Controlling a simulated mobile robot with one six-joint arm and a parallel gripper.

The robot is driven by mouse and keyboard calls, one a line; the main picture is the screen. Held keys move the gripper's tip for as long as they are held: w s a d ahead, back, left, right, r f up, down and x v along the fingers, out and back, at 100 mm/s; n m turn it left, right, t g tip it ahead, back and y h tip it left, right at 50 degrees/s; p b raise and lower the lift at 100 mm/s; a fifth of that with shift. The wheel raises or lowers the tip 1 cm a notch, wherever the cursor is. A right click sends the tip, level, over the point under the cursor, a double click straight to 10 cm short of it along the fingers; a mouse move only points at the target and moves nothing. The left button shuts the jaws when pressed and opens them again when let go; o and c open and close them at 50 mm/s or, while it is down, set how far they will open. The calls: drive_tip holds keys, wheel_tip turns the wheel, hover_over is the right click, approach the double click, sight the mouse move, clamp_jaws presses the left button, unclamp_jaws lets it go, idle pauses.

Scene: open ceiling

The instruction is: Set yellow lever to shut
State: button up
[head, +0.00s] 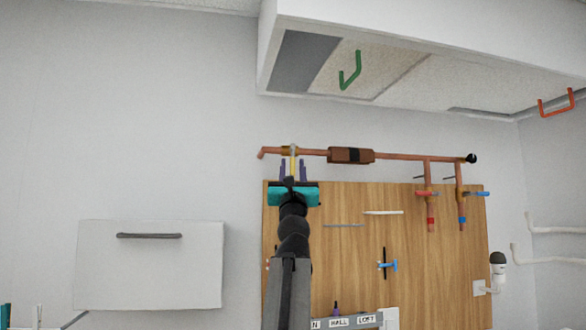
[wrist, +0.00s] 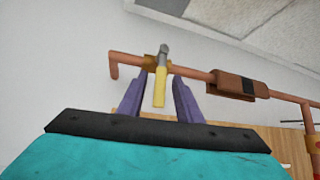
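The yellow lever (wrist: 160,88) hangs down from a brass valve (wrist: 149,62) near the left end of a copper pipe (wrist: 191,73). In the head view the lever (head: 292,162) also points down, across the line of the pipe. My gripper (wrist: 157,92) is open, with one purple finger on each side of the lever. The lever lies between the fingers, with a visible gap on both sides in the wrist view. In the head view my gripper (head: 292,170) is just below the pipe, and its teal body hides part of the board.
A brown box (head: 351,155) sits on the pipe to the right. Further right, red (head: 427,194) and blue (head: 480,194) handles sit on branch pipes. A wooden board (head: 350,250) is below. A ceiling bulkhead (head: 420,70) overhangs.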

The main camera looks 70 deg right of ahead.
drive_tip(key=shift+a+f, duration=0.1)
drive_tip(key=shift+f, duration=0.1)
drive_tip(key=v, duration=1.3)
drive_tip(key=shift+a+b, duration=0.2)
drive_tip(key=shift+b, duration=0.1)
drive_tip(key=shift+s+f, duration=0.1)
idle(0.6)
